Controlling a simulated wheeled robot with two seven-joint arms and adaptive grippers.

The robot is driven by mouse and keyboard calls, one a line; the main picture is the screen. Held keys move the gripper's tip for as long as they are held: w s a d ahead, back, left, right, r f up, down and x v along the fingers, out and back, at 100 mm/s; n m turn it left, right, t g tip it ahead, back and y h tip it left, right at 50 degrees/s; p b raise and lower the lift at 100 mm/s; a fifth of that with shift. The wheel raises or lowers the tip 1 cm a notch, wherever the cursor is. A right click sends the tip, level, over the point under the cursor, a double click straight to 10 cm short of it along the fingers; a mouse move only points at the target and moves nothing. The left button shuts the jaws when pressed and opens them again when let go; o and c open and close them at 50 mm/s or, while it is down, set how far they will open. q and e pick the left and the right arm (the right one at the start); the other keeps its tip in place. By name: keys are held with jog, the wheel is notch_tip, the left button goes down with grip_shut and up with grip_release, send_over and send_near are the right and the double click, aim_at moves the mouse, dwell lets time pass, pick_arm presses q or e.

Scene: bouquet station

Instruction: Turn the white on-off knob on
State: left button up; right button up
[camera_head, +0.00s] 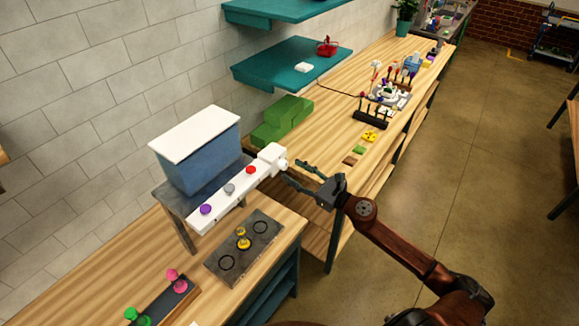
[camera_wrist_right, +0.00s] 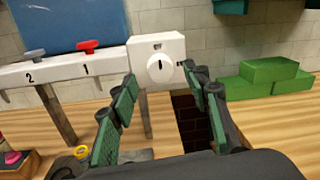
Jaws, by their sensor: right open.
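The white on-off knob (camera_wrist_right: 160,68) is a round dial with a dark mark on the front of a white box (camera_wrist_right: 150,45). In the head view the knob (camera_head: 283,163) is at the right end of the white bar (camera_head: 235,190), which carries purple, grey and red handles. My right gripper (camera_head: 303,173) is open and empty, just right of the knob and apart from it. In the right wrist view the gripper's two green-padded fingers (camera_wrist_right: 160,105) stand either side below and in front of the knob. My left gripper is not in view.
A blue tank (camera_head: 205,160) with a white lid stands behind the bar. Green blocks (camera_head: 283,120) lie behind it to the right. A dark tray (camera_head: 243,248) holding a yellow piece sits on the table in front. A gap separates the two wooden tables.

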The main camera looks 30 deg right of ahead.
aim_at(283, 165)
jog(key=shift+x, duration=1.4)
jog(key=shift+s, duration=0.1)
jog(key=shift+c, duration=0.3)
jog(key=shift+p, duration=0.3)
jog(key=c, duration=1.1)
